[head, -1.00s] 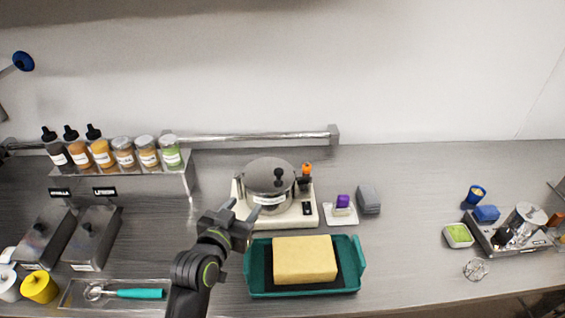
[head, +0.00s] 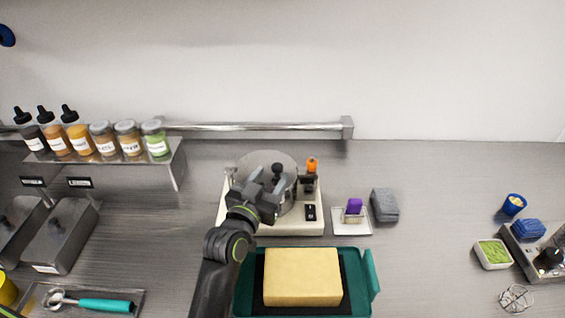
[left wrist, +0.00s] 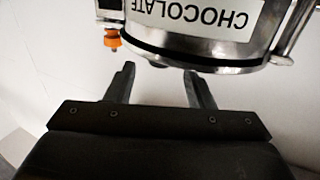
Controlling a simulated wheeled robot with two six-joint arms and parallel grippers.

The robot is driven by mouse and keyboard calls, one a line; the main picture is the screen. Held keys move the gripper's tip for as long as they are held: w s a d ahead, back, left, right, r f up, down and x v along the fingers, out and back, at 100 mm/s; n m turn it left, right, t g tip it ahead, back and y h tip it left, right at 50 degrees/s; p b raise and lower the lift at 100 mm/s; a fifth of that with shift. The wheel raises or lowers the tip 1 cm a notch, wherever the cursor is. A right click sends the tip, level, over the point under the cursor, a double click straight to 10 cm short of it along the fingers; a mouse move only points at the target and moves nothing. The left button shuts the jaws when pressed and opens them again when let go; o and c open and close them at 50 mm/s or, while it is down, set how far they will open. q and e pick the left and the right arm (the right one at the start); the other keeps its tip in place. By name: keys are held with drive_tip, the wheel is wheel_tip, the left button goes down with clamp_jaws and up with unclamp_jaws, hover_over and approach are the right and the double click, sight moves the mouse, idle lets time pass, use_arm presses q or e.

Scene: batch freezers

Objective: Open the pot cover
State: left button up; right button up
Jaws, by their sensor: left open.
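The metal pot (head: 290,207) stands on a pale base (head: 300,226) near the middle of the counter. Its round cover (head: 252,166) is on top, with a black knob (head: 277,170) in the middle. My left gripper (head: 268,187) is open and empty in front of the pot, hiding part of it and its label. In the left wrist view the pot (left wrist: 190,40) shows its CHOCOLATE label upside down, just beyond my open fingers (left wrist: 160,88). My right gripper is not in view.
A teal tray (head: 372,290) with a yellow block (head: 303,277) lies in front of the pot. An orange-topped part (head: 312,164) rises at the base's right. A metal rail (head: 260,131) runs behind. Bottles and jars stand on the left shelf (head: 170,165).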

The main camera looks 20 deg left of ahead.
sight(280, 161)
use_arm(q)
drive_tip(key=shift+w+r, duration=0.25)
drive_tip(key=shift+w, duration=0.15)
drive_tip(key=shift+w+d+f+p, duration=0.15)
drive_tip(key=shift+w+p, duration=0.4)
drive_tip(key=shift+w, duration=0.9)
drive_tip(key=shift+w+d+p, duration=0.2)
drive_tip(key=shift+w+p, duration=0.35)
drive_tip(key=shift+w, duration=0.85)
clamp_jaws()
